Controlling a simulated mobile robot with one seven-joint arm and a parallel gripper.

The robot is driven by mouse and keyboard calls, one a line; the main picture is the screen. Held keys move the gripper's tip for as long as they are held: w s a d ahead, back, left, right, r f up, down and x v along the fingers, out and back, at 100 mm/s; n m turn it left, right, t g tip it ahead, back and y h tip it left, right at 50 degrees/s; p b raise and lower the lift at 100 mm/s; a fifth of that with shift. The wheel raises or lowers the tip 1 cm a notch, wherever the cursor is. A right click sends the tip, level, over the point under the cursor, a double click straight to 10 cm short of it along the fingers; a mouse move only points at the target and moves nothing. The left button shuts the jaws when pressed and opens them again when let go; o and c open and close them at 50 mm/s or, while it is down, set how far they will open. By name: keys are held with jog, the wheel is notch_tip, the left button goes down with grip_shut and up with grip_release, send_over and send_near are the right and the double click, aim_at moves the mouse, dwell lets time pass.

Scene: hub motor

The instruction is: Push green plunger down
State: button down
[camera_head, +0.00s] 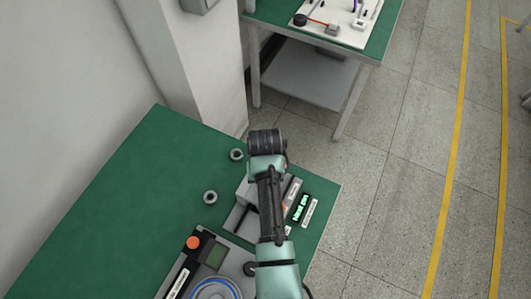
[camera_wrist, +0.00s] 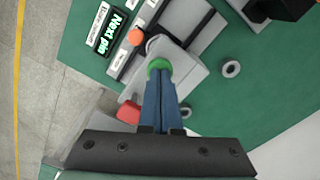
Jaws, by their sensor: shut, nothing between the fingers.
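The green plunger (camera_wrist: 158,64) shows in the wrist view as a round green top on a light grey block (camera_wrist: 180,66). My gripper (camera_wrist: 159,80) is shut and empty, its two blue fingers side by side. The fingertips overlap the near edge of the green top in this view; I cannot tell whether they touch it. In the head view my arm hides the plunger and the fingers; part of the grey device (camera_head: 241,218) shows left of the arm.
A display reading "Next pin" (camera_wrist: 107,32), an orange button (camera_wrist: 136,36) and a red part (camera_wrist: 129,112) are close by. Two metal rings (camera_head: 236,155) (camera_head: 210,197) lie on the green table (camera_head: 120,190). Another device with an orange button (camera_head: 194,242) stands at the front.

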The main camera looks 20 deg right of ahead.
notch_tip(320, 180, up, 8)
jog(key=p, duration=0.8)
dwell(0.6)
